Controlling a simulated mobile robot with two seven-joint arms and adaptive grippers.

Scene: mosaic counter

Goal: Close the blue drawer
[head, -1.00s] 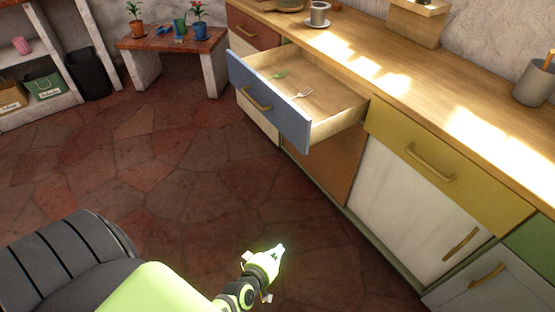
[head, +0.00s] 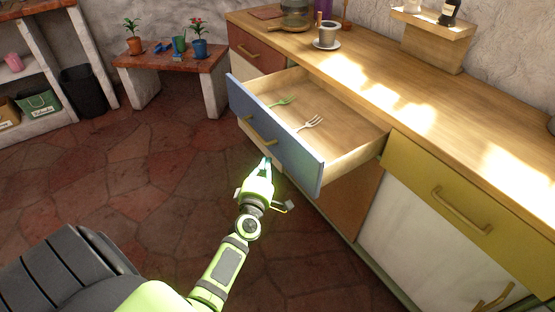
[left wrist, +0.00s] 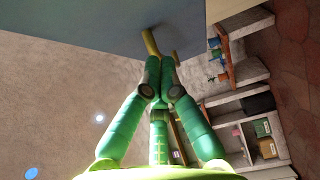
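The blue drawer (head: 298,157) stands pulled far out of the counter, with a brass bar handle (head: 259,133) on its front. A green fork (head: 283,101) and a pale fork (head: 311,122) lie inside it. My left gripper (head: 267,161) is just in front of the drawer front, a little below the handle. In the left wrist view its fingertips (left wrist: 160,66) are together with nothing seen between them. The handle (left wrist: 151,42) shows just beyond the tips against the blue front (left wrist: 90,22); I cannot tell whether they touch. My right gripper is not in view.
A yellow drawer (head: 447,198) is shut to the right of the blue one. A cup (head: 327,34) and a glass pot (head: 297,14) stand on the wooden countertop (head: 400,90). A low bench (head: 175,62) with plants is at the back left. The stone floor (head: 130,180) is clear.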

